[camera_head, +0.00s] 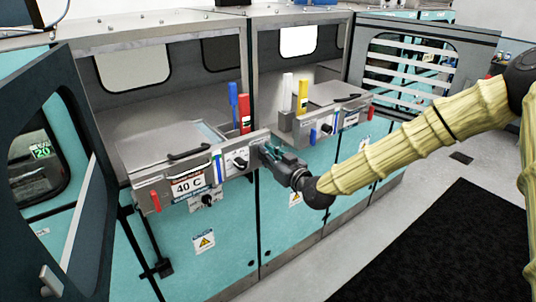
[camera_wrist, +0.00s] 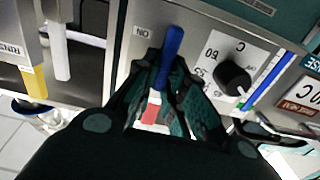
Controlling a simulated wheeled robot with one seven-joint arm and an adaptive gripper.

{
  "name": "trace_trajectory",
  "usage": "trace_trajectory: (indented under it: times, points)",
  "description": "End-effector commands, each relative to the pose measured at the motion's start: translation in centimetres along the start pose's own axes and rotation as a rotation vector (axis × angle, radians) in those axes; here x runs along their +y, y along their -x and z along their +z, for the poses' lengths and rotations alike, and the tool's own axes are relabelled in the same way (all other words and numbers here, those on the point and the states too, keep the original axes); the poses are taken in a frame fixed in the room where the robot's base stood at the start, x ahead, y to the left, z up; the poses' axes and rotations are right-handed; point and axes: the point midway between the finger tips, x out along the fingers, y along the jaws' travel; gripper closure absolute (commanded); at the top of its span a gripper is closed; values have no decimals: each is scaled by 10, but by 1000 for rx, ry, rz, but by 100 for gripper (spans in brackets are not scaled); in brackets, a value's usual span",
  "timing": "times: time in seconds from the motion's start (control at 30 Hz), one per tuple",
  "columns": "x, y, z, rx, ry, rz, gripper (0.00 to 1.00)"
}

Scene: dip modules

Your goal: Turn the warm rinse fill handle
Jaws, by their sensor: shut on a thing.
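A blue handle (camera_wrist: 173,45) stands on the metal front panel (camera_wrist: 140,55) beside an "ON" label in the wrist view. My gripper (camera_wrist: 168,75) is closed around it, with one finger on each side. In the head view my gripper (camera_head: 266,151) is at the right end of the left module's front panel, and it hides the handle there. A black dial (camera_wrist: 233,78) with temperature marks sits close beside the handle. It also shows in the head view (camera_head: 238,162).
The left module has a "40 C" display (camera_head: 187,186), a red handle (camera_head: 155,201) and a lid with a black grip (camera_head: 189,153). Blue (camera_head: 233,99), red (camera_head: 244,113) and yellow (camera_head: 303,96) upright things stand behind. An open door (camera_head: 70,190) is at left.

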Motion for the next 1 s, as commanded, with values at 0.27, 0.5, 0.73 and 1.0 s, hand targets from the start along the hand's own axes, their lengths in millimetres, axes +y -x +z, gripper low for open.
trace_trajectory:
  times: [0.27, 0.5, 0.73, 1.0]
  points:
    - [0, 0, 2, 0, 34, 1, 100]
    - [-3, 0, 4, 1, 156, 1, 100]
    - [-6, 0, 7, 1, 341, 1, 100]
    - [-11, 0, 9, 2, 586, 1, 100]
